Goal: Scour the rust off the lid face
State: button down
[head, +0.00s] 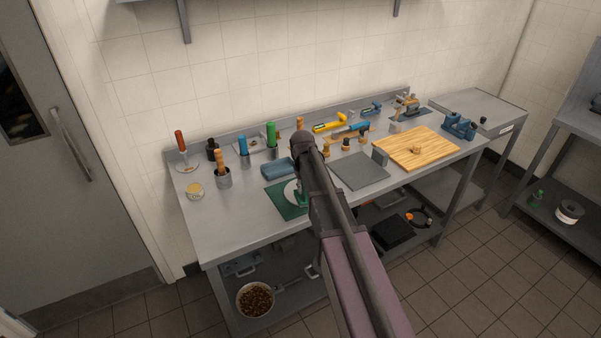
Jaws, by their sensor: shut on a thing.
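A pale round disc (291,191), which looks like the lid, lies on a dark green mat (280,205) at the front of the steel workbench (237,226). My arm crosses in front of it and hides its right part. Any rust on its face is too small to make out. A small brighter green piece shows beside the disc, at the arm's edge; I cannot tell what it is. My gripper and whatever it holds are hidden behind my own arm, so I cannot see whether they touch the disc.
A blue-grey block (278,169) lies behind the mat. A grey plate (358,171) and a wooden board (415,147) are to the right. Upright holders with handled tools (223,178) and a small round tin (195,191) stand left. The bench's front left is clear.

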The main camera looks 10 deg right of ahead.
jog(key=n, duration=0.1)
jog(key=w+n, duration=0.1)
jog(key=n, duration=0.2)
jog(key=shift+w+r, duration=0.25)
jog(key=shift+w, duration=0.05)
jog(key=n, duration=0.2)
jog(key=w+n, duration=0.1)
jog(key=shift+w+r+n+t+p, duration=0.2)
jog(key=shift+n+t+p, duration=0.15)
jog(key=shift+n+t, duration=0.05)
jog(key=w+n, duration=0.1)
jog(key=n, duration=0.1)
jog(key=w+n, duration=0.1)
jog(key=n, duration=0.2)
jog(key=n+t, duration=0.1)
jog(key=n, duration=0.2)
jog(key=shift+w+r+p, duration=0.35)
jog(key=shift+w+r, duration=0.05)
jog(key=shift+d+t, duration=0.1)
jog(key=shift+t, duration=0.2)
jog(key=shift+s+b+x, duration=0.2)
jog(key=shift+b+x, duration=0.75)
jog(key=shift+b, duration=0.05)
jog(key=shift+s+b+x, duration=0.2)
jog(key=shift+b+x, duration=0.75)
jog(key=shift+b, duration=0.1)
jog(key=shift+s+b+x, duration=0.2)
jog(key=shift+b+x, duration=0.75)
jog(key=shift+b, duration=0.05)
